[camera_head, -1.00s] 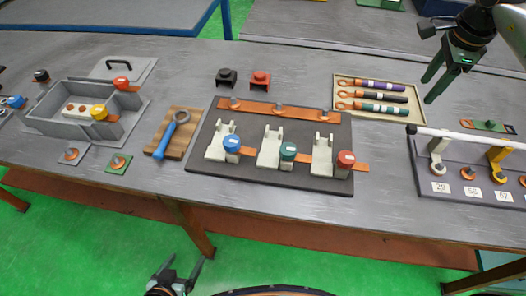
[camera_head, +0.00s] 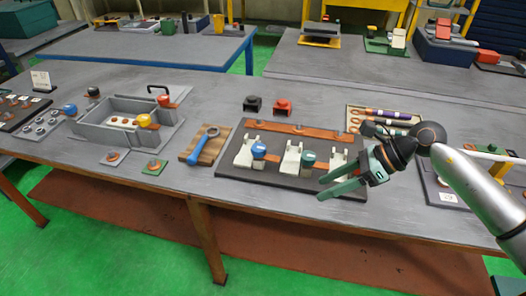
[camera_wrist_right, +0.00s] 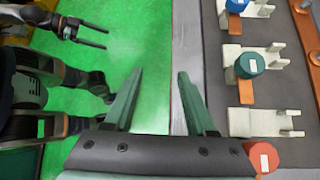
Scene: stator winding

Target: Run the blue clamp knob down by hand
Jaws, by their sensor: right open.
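The blue clamp knob (camera_head: 259,151) stands on the left white clamp of the dark board (camera_head: 232,172). In the right wrist view the blue knob (camera_wrist_right: 237,5) is at the top edge, partly cut off. The green knob (camera_head: 308,158) is on the middle clamp; it also shows in the wrist view (camera_wrist_right: 248,65). The red knob (camera_wrist_right: 262,157) is at the wrist view's lower right; my right arm hides it in the head view. My right gripper (camera_head: 322,189) is open and empty, near the board's front edge. My left gripper (camera_wrist_right: 106,38) is open over the green floor.
A blue-handled ring wrench (camera_head: 205,145) lies on a wooden block left of the board. A grey box (camera_head: 100,121) is further left. Black (camera_head: 253,104) and red (camera_head: 282,107) pieces stand behind the board. A tray (camera_head: 354,112) lies partly behind my right arm.

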